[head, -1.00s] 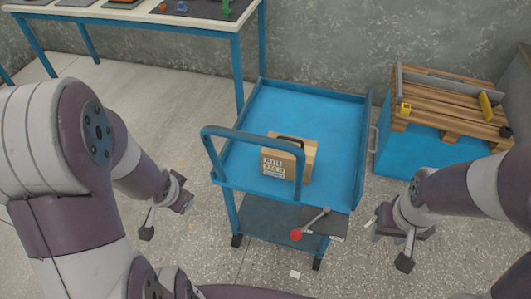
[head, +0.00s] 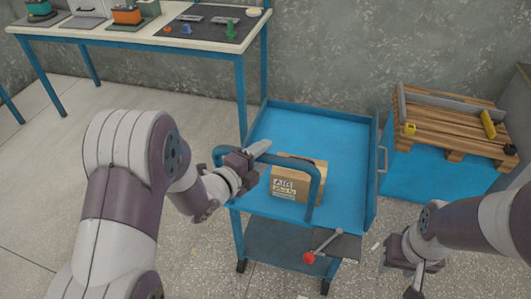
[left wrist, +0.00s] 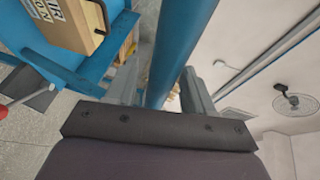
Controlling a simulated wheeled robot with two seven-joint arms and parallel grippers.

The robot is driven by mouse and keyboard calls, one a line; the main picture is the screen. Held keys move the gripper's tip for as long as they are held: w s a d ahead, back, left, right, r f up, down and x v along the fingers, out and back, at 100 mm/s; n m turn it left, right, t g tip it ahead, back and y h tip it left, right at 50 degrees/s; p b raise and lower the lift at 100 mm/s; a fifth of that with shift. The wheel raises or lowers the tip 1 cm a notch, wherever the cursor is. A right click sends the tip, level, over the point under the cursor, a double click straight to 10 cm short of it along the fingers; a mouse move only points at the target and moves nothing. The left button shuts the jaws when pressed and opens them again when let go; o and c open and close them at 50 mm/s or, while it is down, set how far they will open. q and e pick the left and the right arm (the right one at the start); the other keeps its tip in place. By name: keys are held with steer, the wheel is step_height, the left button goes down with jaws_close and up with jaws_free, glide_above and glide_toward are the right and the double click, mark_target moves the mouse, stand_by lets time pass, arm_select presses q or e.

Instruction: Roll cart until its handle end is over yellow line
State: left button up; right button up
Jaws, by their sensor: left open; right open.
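The blue cart (head: 345,160) stands in the middle of the head view, its raised tubular handle (head: 318,180) on the near side. My left gripper (head: 254,158) is open at the left part of the handle. In the left wrist view the blue handle bar (left wrist: 170,45) runs between its two fingers (left wrist: 160,92); contact cannot be told. My right gripper (head: 403,272) is open and empty, low to the right of the cart, apart from it. I cannot make out a yellow line on the floor in these views.
A cardboard box (head: 290,190) sits on the cart's top. A red-ended tool (head: 309,257) lies on its lower shelf. A workbench (head: 130,37) stands behind left, and a blue crate with wooden slats (head: 430,180) is at right. Floor at left is open.

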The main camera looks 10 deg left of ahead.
arm_select(q)
steer(key=shift+x, duration=0.9)
